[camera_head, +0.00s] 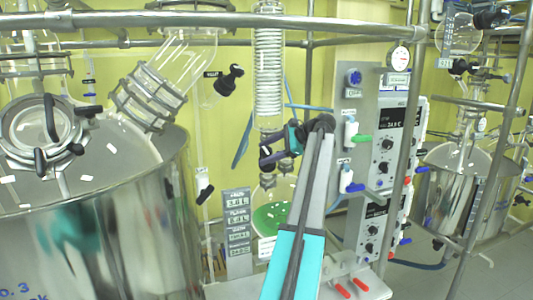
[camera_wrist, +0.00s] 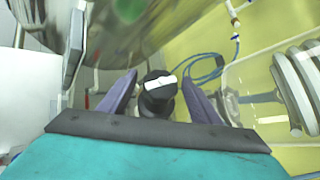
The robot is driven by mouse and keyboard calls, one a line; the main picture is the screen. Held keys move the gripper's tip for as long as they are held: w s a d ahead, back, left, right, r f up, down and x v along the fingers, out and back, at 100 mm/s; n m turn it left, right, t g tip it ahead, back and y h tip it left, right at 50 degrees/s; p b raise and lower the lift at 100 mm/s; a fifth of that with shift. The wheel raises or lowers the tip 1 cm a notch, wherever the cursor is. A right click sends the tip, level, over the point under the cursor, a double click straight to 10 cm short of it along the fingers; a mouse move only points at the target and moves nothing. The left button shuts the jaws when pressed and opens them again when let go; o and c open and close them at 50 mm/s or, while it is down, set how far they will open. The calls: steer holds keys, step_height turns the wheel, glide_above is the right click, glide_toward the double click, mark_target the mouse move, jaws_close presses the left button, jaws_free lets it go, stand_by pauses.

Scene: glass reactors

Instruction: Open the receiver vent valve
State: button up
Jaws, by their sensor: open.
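My gripper (camera_head: 268,157) is in the middle of the head view, in front of the lower end of the glass coil condenser and above the round receiver flask (camera_head: 270,215) with green liquid. In the wrist view my gripper (camera_wrist: 159,80) has its two purple fingers apart. A black knob with a white mark on its top (camera_wrist: 157,97) is between the fingers, with a visible gap to its right; contact on the left is unclear. It looks like the vent valve, but no label on it is readable. I cannot make it out in the head view.
The coil condenser (camera_head: 268,65) hangs above my gripper. A control panel (camera_head: 376,150) with valves and displays is close on the right. A large steel vessel (camera_head: 130,230) fills the left. Metal rails (camera_head: 200,20) cross the top. Blue tubing (camera_wrist: 207,70) loops beyond the fingers.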

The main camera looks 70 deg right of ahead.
mark_target(266, 150)
steer(key=shift+r+b, duration=0.75)
steer(key=shift+r, duration=0.85)
steer(key=shift+s+a+r, duration=0.1)
steer(key=shift+a+r, duration=0.05)
steer(key=shift+a, duration=0.1)
steer(key=s+a+b, duration=0.1)
steer(key=s+a, duration=0.1)
steer(key=a, duration=0.5)
steer(key=s+a+r+b, duration=0.1)
steer(key=s+a+b, duration=0.1)
steer(key=a, duration=0.5)
steer(key=shift+s+a+r, duration=0.25)
steer(key=shift+s, duration=0.55)
